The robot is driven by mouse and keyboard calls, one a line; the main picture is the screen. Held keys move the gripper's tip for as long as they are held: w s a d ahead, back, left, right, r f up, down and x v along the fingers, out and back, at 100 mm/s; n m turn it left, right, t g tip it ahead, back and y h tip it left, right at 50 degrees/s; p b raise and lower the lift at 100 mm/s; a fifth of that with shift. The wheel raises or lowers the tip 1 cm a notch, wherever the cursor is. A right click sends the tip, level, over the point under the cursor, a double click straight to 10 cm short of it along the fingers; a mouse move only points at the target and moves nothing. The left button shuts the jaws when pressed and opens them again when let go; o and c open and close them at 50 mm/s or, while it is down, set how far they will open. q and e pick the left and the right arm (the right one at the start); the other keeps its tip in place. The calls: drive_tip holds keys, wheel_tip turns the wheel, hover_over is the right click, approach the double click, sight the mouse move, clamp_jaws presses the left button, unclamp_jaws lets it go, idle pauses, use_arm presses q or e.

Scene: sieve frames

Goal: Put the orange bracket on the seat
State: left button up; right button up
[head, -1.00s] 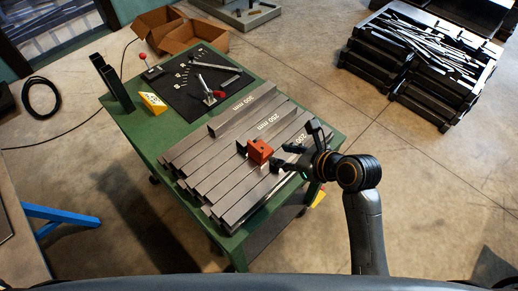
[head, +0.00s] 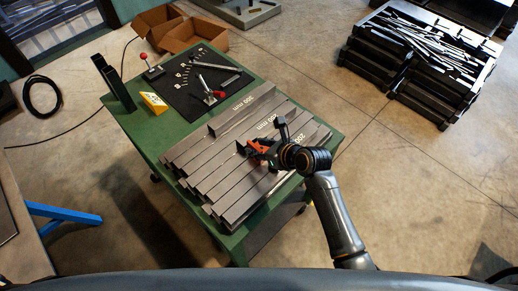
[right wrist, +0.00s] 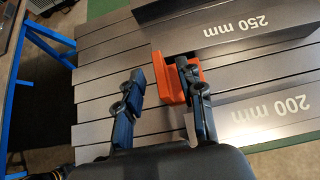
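The orange bracket (head: 264,144) sits on the grey metal bars on the green table, partly hidden by my right gripper (head: 259,153) in the head view. In the right wrist view the angled orange bracket (right wrist: 168,78) shows around the right-hand finger, which overlaps it. The left-hand finger stands apart from it, with bare bars between. My right gripper (right wrist: 160,70) is open, its fingers well apart. I cannot tell whether a finger touches the bracket. My left gripper is not in view. I cannot identify the seat for certain.
Bars marked 250 mm (right wrist: 240,25) and 200 mm (right wrist: 265,113) flank the bracket. A black mat (head: 183,101) with a red-knobbed clamp (head: 219,94), a yellow block (head: 154,102) and a dark upright holder (head: 113,84) stand on the table (head: 150,134).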

drive_tip(key=shift+x, duration=1.1)
clamp_jaws()
drive_tip(key=shift+w+r, duration=0.1)
drive_tip(key=shift+r, duration=0.1)
